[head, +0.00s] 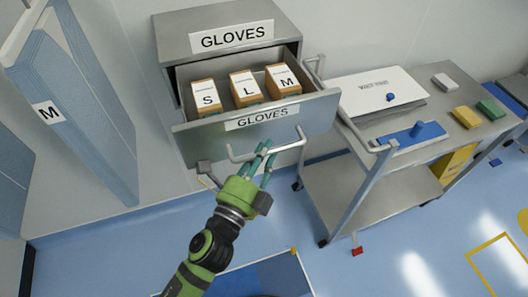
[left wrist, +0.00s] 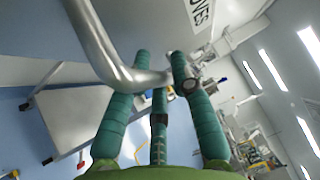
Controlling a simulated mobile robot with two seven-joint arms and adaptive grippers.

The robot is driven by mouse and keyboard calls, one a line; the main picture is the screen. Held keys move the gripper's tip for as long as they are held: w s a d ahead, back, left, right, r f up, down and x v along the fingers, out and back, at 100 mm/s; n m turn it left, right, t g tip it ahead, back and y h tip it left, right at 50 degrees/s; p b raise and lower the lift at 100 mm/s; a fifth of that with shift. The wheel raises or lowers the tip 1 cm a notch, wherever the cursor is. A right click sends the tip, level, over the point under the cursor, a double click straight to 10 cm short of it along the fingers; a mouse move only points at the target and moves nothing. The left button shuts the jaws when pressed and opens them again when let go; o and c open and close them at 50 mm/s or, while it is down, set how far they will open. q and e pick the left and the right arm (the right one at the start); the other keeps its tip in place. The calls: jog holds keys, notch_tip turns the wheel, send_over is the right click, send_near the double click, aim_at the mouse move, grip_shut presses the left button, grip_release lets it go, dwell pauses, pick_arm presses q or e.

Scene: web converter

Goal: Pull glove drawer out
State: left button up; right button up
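The glove drawer (head: 205,138) is grey, labelled GLOVES, and stands pulled out of its grey cabinet (head: 172,38). It holds three cartons marked S (head: 206,96), L (head: 246,88) and M (head: 283,80). Its bent metal handle (head: 288,147) sticks out in front and shows large in the left wrist view (left wrist: 97,40). My left gripper (head: 262,155), green with teal fingers, is at the handle. My right gripper is not in view.
To the right stands a metal cart (head: 335,190) carrying a white lidded box (head: 378,88), a blue pad (head: 415,136), and yellow (head: 466,117) and green (head: 490,109) blocks. A tall blue panel marked M (head: 75,110) stands left. Blue floor is open in front.

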pick_arm(q)
jog(key=shift+s+a, duration=0.1)
jog(key=shift+s, duration=0.15)
jog(key=v, duration=1.1)
jog(key=shift+s+a, duration=0.15)
jog(key=shift+s, duration=0.1)
jog(key=shift+f, duration=0.2)
